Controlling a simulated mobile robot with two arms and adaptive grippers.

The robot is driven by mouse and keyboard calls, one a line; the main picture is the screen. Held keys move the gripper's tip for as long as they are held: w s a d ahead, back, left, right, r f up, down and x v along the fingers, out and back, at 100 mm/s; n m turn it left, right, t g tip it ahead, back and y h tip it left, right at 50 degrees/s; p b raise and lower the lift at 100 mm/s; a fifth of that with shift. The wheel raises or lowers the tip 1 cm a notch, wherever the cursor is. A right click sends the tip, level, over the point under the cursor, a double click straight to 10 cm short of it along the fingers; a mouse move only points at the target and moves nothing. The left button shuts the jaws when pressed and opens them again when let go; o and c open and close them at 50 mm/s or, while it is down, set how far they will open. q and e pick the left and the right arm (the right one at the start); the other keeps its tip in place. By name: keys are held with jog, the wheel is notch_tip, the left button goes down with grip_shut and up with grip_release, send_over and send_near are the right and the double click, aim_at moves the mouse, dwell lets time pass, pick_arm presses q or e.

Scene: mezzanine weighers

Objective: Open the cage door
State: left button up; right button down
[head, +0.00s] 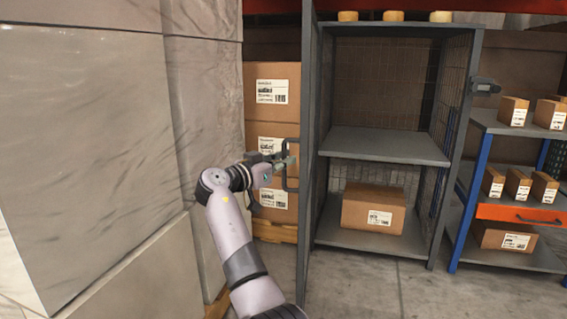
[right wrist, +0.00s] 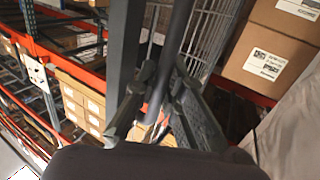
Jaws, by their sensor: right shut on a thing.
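The grey cage (head: 470,60) stands open at the front, with its shelves in plain view. Its door (head: 309,120) shows nearly edge-on at the cage's left side, swung out towards me. A dark bar handle (head: 290,186) sticks out from the left of the door. My right gripper (head: 284,163) is shut on this handle. In the right wrist view the handle (right wrist: 180,35) runs between the fingers (right wrist: 160,100), beside the door's frame (right wrist: 123,45). My left gripper is not in view.
A cardboard box (head: 373,210) sits on the cage's lower shelf. Wrapped pale stacks (head: 90,150) stand close on the left, with stacked cartons (head: 272,85) behind the handle. A blue-post rack (head: 482,165) with small boxes is at right. Floor (head: 400,285) before the cage is clear.

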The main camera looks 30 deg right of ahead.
dwell(0.3)
jog(key=c, duration=1.6)
grip_release()
jog(key=shift+c, duration=0.2)
jog(key=v, duration=1.2)
jog(key=shift+f, duration=0.1)
